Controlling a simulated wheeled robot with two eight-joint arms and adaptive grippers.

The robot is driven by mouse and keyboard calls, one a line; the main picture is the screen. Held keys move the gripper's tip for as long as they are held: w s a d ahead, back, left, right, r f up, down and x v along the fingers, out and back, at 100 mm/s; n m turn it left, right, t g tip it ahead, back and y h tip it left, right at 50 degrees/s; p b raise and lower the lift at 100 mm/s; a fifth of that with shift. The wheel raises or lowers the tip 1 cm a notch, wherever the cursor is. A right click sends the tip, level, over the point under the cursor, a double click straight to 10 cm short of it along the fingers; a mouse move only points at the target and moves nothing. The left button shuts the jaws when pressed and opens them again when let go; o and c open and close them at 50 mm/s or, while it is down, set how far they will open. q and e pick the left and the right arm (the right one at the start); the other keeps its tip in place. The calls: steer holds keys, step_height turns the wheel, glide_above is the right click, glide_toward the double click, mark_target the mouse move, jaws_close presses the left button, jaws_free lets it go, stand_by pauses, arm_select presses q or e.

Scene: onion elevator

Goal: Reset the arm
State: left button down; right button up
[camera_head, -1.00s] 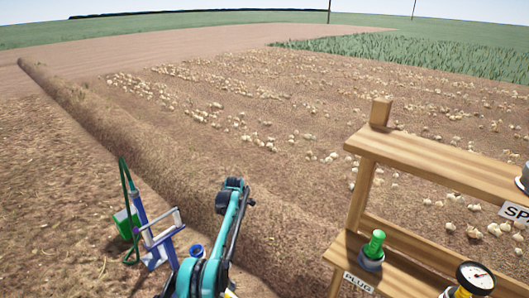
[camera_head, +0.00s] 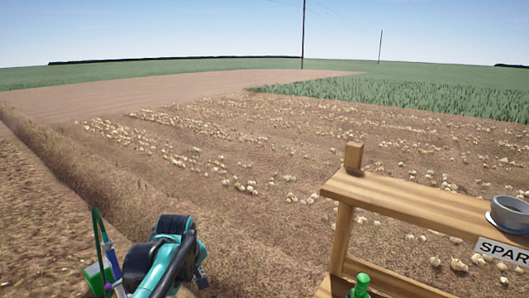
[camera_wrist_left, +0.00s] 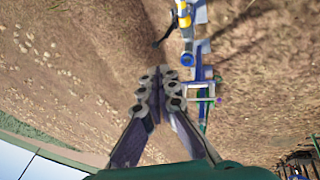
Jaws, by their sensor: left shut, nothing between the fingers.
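My left arm, teal and black, stands at the bottom left of the head view, where its gripper cannot be made out. In the left wrist view my left gripper (camera_wrist_left: 158,100) shows its dark fingers drawn together, with nothing between them. My right gripper is in neither view.
A blue and green stand (camera_head: 108,262) is at the lower left, beside my arm. Onions (camera_head: 245,186) lie across the field.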

arm_select(q)
steer(key=s+f+m+t, duration=0.1)
steer(key=s+f+m, duration=0.2)
steer(key=s, duration=0.7)
steer(key=s+f+m+t, duration=0.1)
steer(key=s+f+m, duration=0.3)
steer(key=s, duration=0.7)
steer(key=m, duration=0.2)
steer(key=shift+d+f+m+t, duration=0.25)
steer(key=shift+d+m+t, duration=0.05)
steer(key=shift+m, duration=0.1)
